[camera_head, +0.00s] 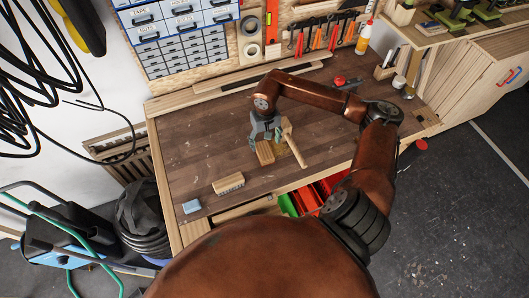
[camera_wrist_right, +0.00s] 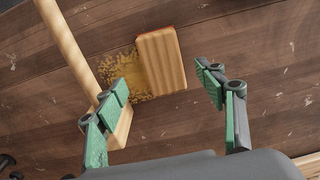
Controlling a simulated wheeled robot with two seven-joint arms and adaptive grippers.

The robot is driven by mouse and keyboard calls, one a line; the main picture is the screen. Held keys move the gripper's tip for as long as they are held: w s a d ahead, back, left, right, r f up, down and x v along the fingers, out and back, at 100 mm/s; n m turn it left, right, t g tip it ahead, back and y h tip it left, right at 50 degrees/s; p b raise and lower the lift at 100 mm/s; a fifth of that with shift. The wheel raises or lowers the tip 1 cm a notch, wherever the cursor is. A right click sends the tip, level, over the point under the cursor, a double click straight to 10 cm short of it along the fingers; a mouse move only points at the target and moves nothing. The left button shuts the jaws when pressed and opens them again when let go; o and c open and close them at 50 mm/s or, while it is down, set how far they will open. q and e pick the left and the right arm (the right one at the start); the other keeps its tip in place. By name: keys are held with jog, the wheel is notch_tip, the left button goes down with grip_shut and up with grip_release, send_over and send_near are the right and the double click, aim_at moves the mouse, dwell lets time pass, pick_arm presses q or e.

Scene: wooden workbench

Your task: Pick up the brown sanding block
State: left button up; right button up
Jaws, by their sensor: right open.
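The brown sanding block (camera_head: 265,153) lies on the workbench, just in front of my right gripper (camera_head: 265,134). In the right wrist view, the block (camera_wrist_right: 161,62) shows a light wooden face and a reddish-brown edge. There my right gripper (camera_wrist_right: 164,87) is open, with its green-padded fingers apart. The block's near end appears between the fingertips in the picture; neither finger is seen gripping it. My left gripper is not in view.
A wooden-handled tool (camera_head: 290,138) lies close to the right of the block; its handle (camera_wrist_right: 68,45) also shows beside the left finger. Sawdust (camera_wrist_right: 122,70) lies beside the block. A brush (camera_head: 228,184) and a blue-grey pad (camera_head: 191,206) lie to the left.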

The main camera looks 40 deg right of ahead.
aim_at(264, 150)
jog(key=f, duration=0.3)
jog(key=f+p, duration=0.1)
jog(key=f, duration=0.1)
jog(key=shift+w+a+f, duration=0.15)
jog(key=shift+w+f, duration=0.05)
jog(key=shift+w, duration=0.1)
jog(key=shift+f, duration=0.5)
jog(key=shift+c, duration=0.7)
jog(key=c, duration=1.1)
jog(key=shift+c, duration=0.4)
jog(key=shift+r, duration=0.15)
